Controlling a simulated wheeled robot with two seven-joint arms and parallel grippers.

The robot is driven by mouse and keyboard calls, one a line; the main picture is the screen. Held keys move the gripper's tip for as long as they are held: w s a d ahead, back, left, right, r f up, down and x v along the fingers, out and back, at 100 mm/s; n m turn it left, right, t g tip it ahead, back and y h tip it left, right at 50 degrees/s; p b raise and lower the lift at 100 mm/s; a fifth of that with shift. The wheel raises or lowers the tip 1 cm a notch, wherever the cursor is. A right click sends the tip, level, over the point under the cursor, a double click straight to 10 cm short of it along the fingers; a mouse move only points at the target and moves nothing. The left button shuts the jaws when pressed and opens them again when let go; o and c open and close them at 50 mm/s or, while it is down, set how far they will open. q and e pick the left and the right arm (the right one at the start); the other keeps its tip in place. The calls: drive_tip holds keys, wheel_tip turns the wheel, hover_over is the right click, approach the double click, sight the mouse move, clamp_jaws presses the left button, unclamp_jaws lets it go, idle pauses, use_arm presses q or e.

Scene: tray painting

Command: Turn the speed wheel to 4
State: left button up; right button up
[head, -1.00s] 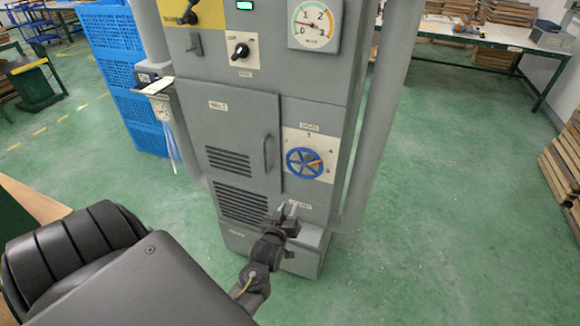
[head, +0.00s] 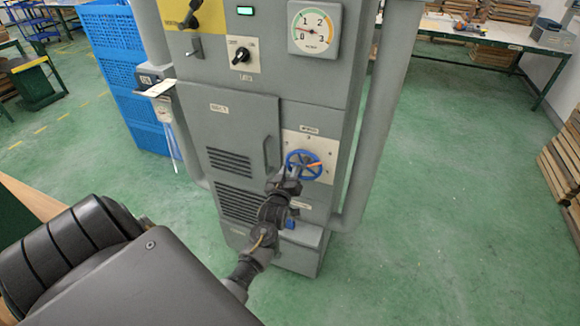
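The blue speed wheel (head: 305,164) sits on a pale scale plate (head: 318,142) on the front of the grey machine, low on the right. An orange mark on the wheel points to the right. The scale numbers are too small to read surely. My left gripper (head: 287,176) is at the lower left of the wheel and covers part of its rim. I cannot tell whether it touches the wheel or whether its fingers are apart. My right gripper is not in view.
The grey machine cabinet (head: 232,125) has a door with a handle (head: 267,152) left of the wheel. A black knob (head: 241,55) and a gauge (head: 315,28) are above. A grey pipe (head: 377,125) runs down the right side. Blue crates (head: 115,60) stand left; the green floor at right is clear.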

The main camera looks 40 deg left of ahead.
use_arm(q)
drive_tip(key=shift+w+a, duration=0.35)
drive_tip(key=shift+w, duration=0.3)
clamp_jaws()
drive_tip(key=shift+s+r+m, duration=0.1)
drive_tip(key=shift+r+m, duration=0.05)
drive_tip(key=shift+m, duration=0.35)
unclamp_jaws()
